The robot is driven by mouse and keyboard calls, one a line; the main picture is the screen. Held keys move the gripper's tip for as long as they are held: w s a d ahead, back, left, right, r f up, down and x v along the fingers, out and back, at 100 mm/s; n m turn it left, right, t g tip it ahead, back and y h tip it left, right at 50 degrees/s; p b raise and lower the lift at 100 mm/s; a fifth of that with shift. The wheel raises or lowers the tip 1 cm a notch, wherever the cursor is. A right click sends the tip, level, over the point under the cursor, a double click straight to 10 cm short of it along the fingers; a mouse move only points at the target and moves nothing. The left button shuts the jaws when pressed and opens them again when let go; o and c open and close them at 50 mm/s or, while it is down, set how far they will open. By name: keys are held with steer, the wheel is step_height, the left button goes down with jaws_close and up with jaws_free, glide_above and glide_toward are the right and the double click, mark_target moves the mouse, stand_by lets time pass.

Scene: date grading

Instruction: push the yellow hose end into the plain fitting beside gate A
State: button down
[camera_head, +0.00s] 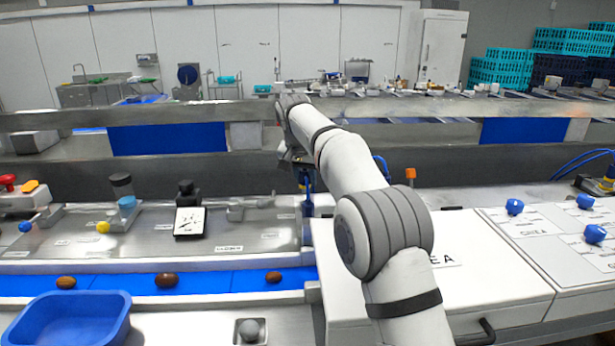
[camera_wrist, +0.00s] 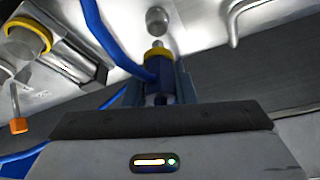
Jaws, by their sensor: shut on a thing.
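The yellow hose end (camera_wrist: 158,54) has a yellow ring on a dark blue body with a blue hose. My gripper (camera_wrist: 158,92) is shut on its body in the wrist view. A plain grey metal fitting (camera_wrist: 157,18) lies straight beyond the yellow ring, nearly in line with it. I cannot tell whether a narrow gap or the hose end's tip lies between them. In the head view my gripper (camera_head: 304,180) points down at the left edge of the white gate A housing (camera_head: 485,285). Its fingers are small there and the fitting is hidden.
In the wrist view a fitting with a yellow collar (camera_wrist: 30,36) and an orange-tipped lever (camera_wrist: 18,126) are at left, and a bent metal rod (camera_wrist: 234,25) is at upper right. The head view shows a blue belt (camera_head: 215,282) with dates and a blue tray (camera_head: 70,318).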

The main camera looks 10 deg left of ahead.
mark_target(306, 191)
steer(key=shift+f+b, duration=0.4)
steer(key=shift+f, duration=0.3)
steer(key=shift+f+b, duration=0.55)
steer(key=shift+f, duration=1.1)
stand_by(1.7)
steer(key=c, duration=1.8)
jaws_free()
steer(key=shift+c, duration=0.2)
steer(key=o, duration=1.1)
steer(key=shift+r, duration=0.1)
